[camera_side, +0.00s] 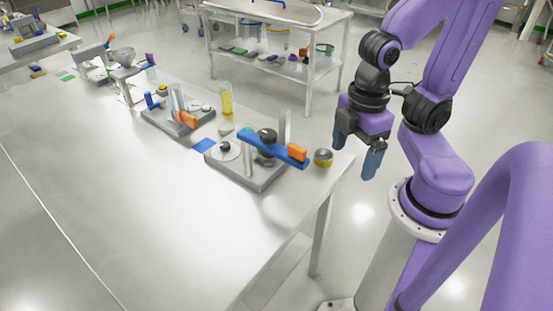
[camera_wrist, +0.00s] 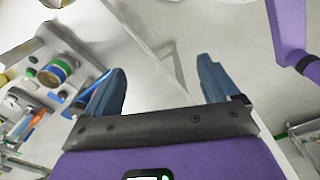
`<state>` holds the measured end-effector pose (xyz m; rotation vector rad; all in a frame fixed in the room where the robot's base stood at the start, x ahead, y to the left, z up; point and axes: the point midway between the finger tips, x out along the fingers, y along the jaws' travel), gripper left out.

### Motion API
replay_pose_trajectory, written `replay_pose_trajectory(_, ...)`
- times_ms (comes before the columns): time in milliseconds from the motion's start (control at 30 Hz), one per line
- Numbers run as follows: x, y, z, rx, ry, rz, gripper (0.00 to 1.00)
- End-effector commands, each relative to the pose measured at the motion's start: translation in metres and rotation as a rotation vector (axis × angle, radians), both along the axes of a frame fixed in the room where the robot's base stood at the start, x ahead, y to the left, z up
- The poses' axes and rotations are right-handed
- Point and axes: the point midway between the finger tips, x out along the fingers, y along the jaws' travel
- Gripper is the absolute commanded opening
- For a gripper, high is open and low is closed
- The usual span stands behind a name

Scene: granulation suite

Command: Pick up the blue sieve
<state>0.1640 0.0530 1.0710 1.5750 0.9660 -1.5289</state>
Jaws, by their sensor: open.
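My gripper (camera_side: 354,160) hangs open and empty just past the right corner of the table, fingers pointing down. Its two blue fingers stand wide apart in the wrist view (camera_wrist: 160,88), with nothing between them. A small round piece with a blue band (camera_wrist: 62,68) lies left of the fingers in the wrist view; it may be the blue sieve, but I cannot tell for sure. In the side view a round yellow-banded piece with a grey top (camera_side: 323,158) sits at the table corner, left of my gripper and apart from it. No blue band shows on it there.
A grey base (camera_side: 262,181) left of the corner carries a blue bar with an orange end (camera_side: 272,148) and clear upright tubes. A second grey base (camera_side: 160,118) and a yellow cylinder (camera_side: 226,100) stand farther back. The steel table's front (camera_side: 110,200) is clear.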

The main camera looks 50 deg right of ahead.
Motion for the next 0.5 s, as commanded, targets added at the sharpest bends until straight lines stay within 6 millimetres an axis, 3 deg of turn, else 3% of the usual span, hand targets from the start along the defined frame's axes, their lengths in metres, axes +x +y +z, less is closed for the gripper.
replay_pose_trajectory(367, 0.0003, 0.0002, 0.0001, 0.0, 0.0, -0.001, 0.89)
replay_pose_trajectory(500, 0.0093, 0.0034, 0.0025, -0.001, -0.001, 0.008, 0.89)
